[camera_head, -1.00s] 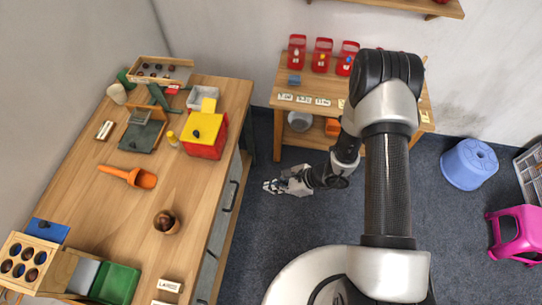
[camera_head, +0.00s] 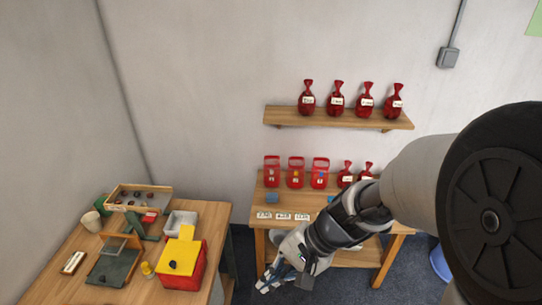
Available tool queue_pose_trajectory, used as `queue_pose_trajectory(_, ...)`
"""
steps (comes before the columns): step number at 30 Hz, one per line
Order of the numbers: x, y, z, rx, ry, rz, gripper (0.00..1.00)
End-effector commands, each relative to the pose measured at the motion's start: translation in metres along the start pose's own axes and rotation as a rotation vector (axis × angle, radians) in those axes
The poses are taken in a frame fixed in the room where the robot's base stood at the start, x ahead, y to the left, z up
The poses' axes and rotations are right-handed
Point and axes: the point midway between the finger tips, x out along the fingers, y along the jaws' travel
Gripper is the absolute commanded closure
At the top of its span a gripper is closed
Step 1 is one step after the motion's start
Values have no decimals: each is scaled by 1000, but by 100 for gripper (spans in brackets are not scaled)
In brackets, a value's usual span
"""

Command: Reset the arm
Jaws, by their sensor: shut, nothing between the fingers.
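My arm (camera_head: 345,218) comes in from the right and reaches down and left in the head view. My gripper (camera_head: 274,278) is shut and empty at its lower end, in front of the small back table, over the gap between the two tables. Its fingertips are small in the picture, and nothing is held in them.
The back table (camera_head: 258,190) holds red bags (camera_head: 296,173) and label cards (camera_head: 283,216). A wall shelf (camera_head: 340,117) above carries several tied red bags (camera_head: 337,98).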

Motion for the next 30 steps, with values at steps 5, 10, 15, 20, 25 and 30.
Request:
queue_pose_trajectory(5, -60, 20, 33, -248, 139, 108, 100)
queue_pose_trajectory(10, -109, 50, 54, -444, 298, 238, 100)
queue_pose_trajectory(15, -148, 80, 67, -580, 453, 366, 100)
queue_pose_trajectory(20, -170, 98, 72, -642, 549, 444, 100)
queue_pose_trajectory(25, -177, 103, 73, -658, 575, 469, 100)
queue_pose_trajectory(30, -177, 103, 73, -658, 575, 469, 100)
